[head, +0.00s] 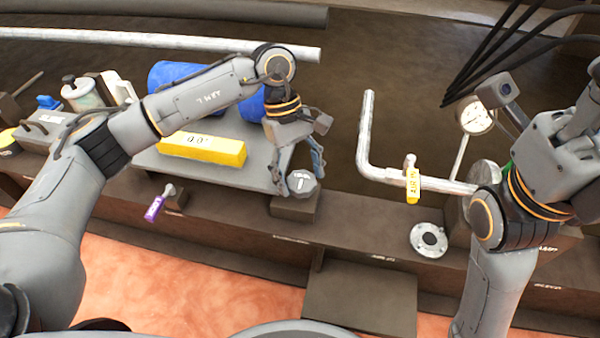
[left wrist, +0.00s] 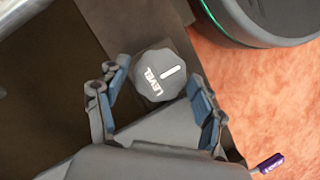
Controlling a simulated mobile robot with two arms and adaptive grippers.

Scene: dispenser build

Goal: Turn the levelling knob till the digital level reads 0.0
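The levelling knob (head: 302,183) is a grey faceted knob on a brown block at the front right corner of the grey plate (head: 258,178). In the left wrist view the knob (left wrist: 160,75) shows the word LEVEL and a white line. My left gripper (head: 301,179) is open, pointing down with one finger on each side of the knob; it also shows in the left wrist view (left wrist: 158,78), with gaps between fingers and knob. The yellow digital level (head: 205,149) lies on the plate; its small display seems to read 0.0. My right gripper (head: 560,135) is partly in view; its fingers are unclear.
A bent grey pipe with a yellow-tagged valve (head: 412,182) and a dial gauge (head: 476,116) are to the right. A purple-tagged part (head: 156,205) sticks out at the front. A round flange (head: 428,240) lies on the ledge.

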